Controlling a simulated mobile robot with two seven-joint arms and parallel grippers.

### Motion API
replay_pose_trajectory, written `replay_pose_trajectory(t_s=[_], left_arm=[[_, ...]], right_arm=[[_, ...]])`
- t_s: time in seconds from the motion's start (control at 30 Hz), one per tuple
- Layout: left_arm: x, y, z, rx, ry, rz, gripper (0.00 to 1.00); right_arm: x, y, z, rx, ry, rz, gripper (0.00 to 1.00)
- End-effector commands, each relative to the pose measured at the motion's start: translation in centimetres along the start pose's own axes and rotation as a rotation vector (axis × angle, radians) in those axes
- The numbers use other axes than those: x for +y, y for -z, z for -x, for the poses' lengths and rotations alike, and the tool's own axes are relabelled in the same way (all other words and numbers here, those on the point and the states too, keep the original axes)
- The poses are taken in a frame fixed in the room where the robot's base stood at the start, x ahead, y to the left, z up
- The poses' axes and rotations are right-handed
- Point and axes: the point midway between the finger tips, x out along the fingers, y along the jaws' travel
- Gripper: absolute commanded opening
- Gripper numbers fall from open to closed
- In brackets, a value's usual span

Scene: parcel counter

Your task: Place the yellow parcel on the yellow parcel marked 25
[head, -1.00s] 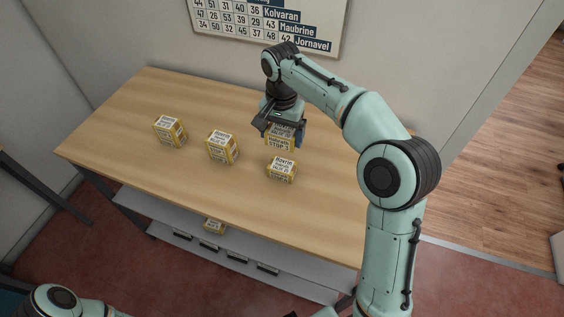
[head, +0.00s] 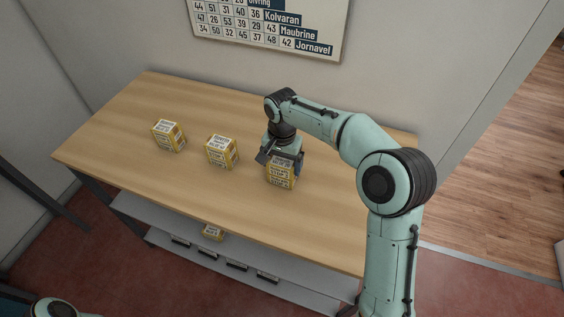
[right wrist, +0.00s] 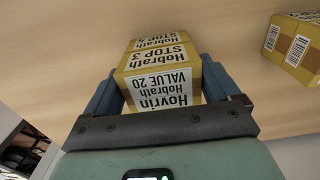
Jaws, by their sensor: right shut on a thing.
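My right gripper (head: 281,160) is shut on a yellow parcel with white labels (right wrist: 165,88), whose label in the right wrist view reads Hovrin, Hobrath, VALUE 20. Beyond its near faces, a further yellow parcel with a label reading STOP 4 (right wrist: 155,43) seems to show. In the head view the held parcel and the one under it overlap as one yellow block (head: 281,175). I cannot tell whether they touch. No number 25 can be read on any parcel. My left gripper is out of view.
Two more yellow parcels, a middle one (head: 222,151) and a left one (head: 168,136), stand on the wooden counter (head: 120,150). A sign (head: 265,25) hangs on the wall behind. The counter's left part is clear.

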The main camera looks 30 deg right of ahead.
Motion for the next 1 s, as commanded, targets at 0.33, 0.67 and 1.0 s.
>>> replay_pose_trajectory(t_s=[0.33,0.67,1.0], left_arm=[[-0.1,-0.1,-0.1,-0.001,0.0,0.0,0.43],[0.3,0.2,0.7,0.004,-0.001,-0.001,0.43],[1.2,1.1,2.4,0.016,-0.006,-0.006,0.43]], right_arm=[[0.0,0.0,-0.3,0.0,0.0,0.0,1.0],[-0.1,0.1,3.3,0.004,0.005,0.0,1.0],[-0.1,0.1,10.3,0.003,0.003,0.0,1.0]])
